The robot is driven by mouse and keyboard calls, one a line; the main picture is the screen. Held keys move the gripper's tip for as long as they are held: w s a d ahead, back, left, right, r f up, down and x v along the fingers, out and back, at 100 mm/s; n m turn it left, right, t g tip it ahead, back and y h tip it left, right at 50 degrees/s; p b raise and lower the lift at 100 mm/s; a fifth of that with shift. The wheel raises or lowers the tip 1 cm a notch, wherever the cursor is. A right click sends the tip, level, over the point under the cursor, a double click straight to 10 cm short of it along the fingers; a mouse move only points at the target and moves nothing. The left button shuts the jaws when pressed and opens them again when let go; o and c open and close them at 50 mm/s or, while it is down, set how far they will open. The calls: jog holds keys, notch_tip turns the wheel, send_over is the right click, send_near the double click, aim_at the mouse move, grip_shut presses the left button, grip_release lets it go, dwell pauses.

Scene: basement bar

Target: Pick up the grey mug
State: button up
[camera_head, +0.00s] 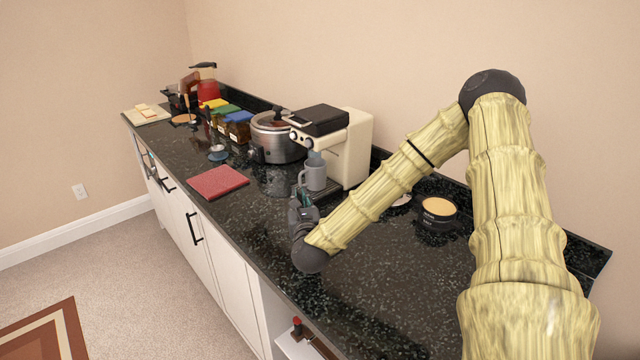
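The grey mug (314,175) stands upright at the front of the cream coffee machine (352,150), under its spout, with its handle toward the left. My gripper (304,196) is low over the dark counter, just in front of the mug and close to it. My wrist and the gripper's own body hide most of the fingers. I cannot tell whether the fingers are open or shut, or whether they touch the mug.
A red board (218,182) lies at the counter's front edge. A silver pot (276,138) stands left of the coffee machine, with jars (238,127) beyond. A black tin (437,213) sits right, behind my forearm. The dark counter (370,285) is clear nearer me.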

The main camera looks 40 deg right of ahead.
aim_at(300, 179)
jog(key=shift+w+d+r, duration=0.1)
jog(key=shift+d+r, duration=0.05)
jog(key=shift+d, duration=0.35)
jog(key=p+x, duration=0.1)
jog(key=x, duration=0.3)
jog(key=shift+w+d+p, duration=0.1)
jog(key=shift+p, duration=0.2)
jog(key=shift+p+x, duration=1.35)
jog(key=shift+x, duration=1.25)
jog(key=shift+w+d+f, duration=0.25)
jog(key=shift+w+d, duration=0.1)
jog(key=shift+c, duration=0.3)
grip_shut()
jog(key=shift+r, duration=0.25)
